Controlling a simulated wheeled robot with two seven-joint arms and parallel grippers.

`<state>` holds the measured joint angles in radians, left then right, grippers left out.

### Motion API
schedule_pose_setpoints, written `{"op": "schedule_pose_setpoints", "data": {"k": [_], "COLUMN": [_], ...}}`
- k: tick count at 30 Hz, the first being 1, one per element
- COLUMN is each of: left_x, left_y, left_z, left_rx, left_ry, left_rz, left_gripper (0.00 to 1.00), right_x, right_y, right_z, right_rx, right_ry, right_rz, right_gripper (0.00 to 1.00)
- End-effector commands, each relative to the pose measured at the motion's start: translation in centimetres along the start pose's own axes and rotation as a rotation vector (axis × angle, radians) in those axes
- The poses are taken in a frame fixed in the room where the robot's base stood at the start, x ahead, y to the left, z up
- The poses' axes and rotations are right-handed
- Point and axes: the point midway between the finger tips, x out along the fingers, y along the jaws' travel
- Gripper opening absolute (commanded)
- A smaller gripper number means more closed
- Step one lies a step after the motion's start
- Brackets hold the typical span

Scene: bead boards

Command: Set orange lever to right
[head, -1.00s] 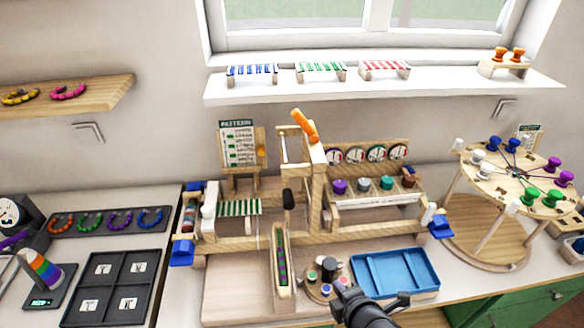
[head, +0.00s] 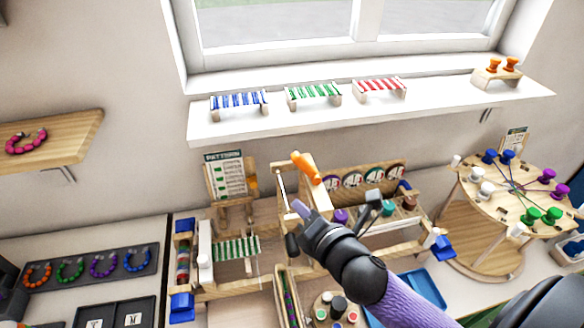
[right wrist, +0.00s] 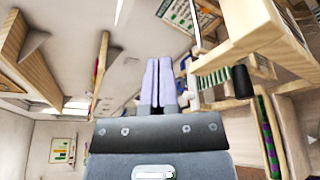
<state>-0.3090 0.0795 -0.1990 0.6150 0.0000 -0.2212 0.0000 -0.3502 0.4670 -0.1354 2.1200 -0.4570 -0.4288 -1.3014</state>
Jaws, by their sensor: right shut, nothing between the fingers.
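The orange lever (head: 305,167) sits on top of the wooden post in the middle of the bead loom. It leans up and to the left from its lower end. My right gripper (head: 300,208) comes in from the lower right, just below and in front of the lever. In the head view it appears apart from the lever. In the right wrist view its pale purple fingers (right wrist: 158,84) are together with nothing between them. I cannot make out the lever in the wrist view. My left gripper is not in view.
A black handle (head: 292,243) is close below my right fingers; it also shows in the wrist view (right wrist: 242,81). A pattern card (head: 226,175) stands left. Dials (head: 367,178) and spools stand right, partly behind my arm. A round spool table (head: 510,190) is farther right.

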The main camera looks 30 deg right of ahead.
Motion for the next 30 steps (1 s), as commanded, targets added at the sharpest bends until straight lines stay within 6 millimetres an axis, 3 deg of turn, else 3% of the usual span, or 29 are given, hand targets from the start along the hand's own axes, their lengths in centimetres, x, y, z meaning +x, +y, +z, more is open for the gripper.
{"op": "schedule_pose_setpoints", "data": {"k": [5, 15, 21, 30], "left_x": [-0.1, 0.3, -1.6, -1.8], "left_y": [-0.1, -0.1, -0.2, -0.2], "left_z": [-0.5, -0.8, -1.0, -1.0], "left_rx": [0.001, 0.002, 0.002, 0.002], "left_ry": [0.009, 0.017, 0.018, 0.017], "left_rz": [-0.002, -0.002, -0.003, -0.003], "left_gripper": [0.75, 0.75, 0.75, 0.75], "right_x": [2.4, 9.9, 8.8, 8.5], "right_y": [0.1, 0.0, 0.2, 0.0], "right_z": [0.1, 0.0, 3.0, 3.8], "right_rx": [0.002, 0.002, 0.000, 0.002], "right_ry": [-0.003, -0.002, 0.001, 0.001], "right_rz": [0.002, 0.001, -0.002, 0.000], "right_gripper": [0.00, 0.00, 0.00, 0.00]}}
